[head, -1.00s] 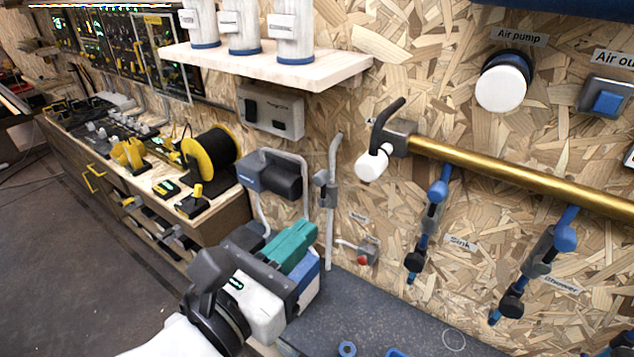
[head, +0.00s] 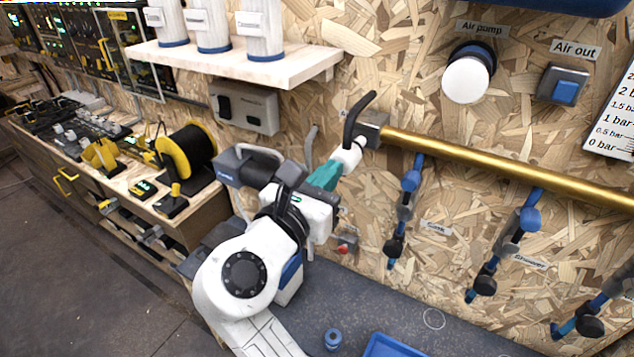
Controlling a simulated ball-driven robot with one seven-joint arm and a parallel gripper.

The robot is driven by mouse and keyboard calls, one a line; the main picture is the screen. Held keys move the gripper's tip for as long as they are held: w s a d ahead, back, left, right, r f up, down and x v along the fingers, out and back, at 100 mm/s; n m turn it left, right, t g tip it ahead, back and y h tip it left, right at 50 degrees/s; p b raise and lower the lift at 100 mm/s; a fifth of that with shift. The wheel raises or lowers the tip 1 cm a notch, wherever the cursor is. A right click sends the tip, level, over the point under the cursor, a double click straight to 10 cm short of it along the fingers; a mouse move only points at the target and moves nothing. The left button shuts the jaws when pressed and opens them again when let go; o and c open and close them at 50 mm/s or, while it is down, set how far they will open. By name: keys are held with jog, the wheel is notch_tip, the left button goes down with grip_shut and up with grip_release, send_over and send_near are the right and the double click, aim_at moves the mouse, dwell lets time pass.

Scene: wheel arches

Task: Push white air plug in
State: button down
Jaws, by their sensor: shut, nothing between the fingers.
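The white air plug (head: 346,158) sits at the left end of the brass pipe (head: 500,163), at a grey fitting (head: 372,130) with a dark lever (head: 358,112). My gripper (head: 327,174) has teal fingers that are shut with nothing held. Its tips are right at the plug's lower left end. I cannot tell whether they touch it. How deep the plug sits in the fitting is hard to see.
A wooden shelf (head: 230,68) with white cylinders is above left. Blue-handled valves (head: 412,180) hang under the pipe. The air pump knob (head: 467,80) and Air out button (head: 564,92) are on the wall. A blue tray (head: 392,346) lies below.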

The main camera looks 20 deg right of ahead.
aim_at(344, 158)
jog(key=shift+w+d, duration=0.1)
jog(key=shift+d, duration=0.05)
jog(key=p+x, duration=0.3)
jog(key=p, duration=0.1)
jog(key=shift+w+d+r, duration=0.2)
jog(key=shift+d+r, duration=0.05)
jog(key=shift+d, duration=0.1)
jog(key=shift+w+d+f+p, duration=0.2)
jog(key=shift+w+d+p, duration=0.15)
jog(key=shift+d, duration=0.1)
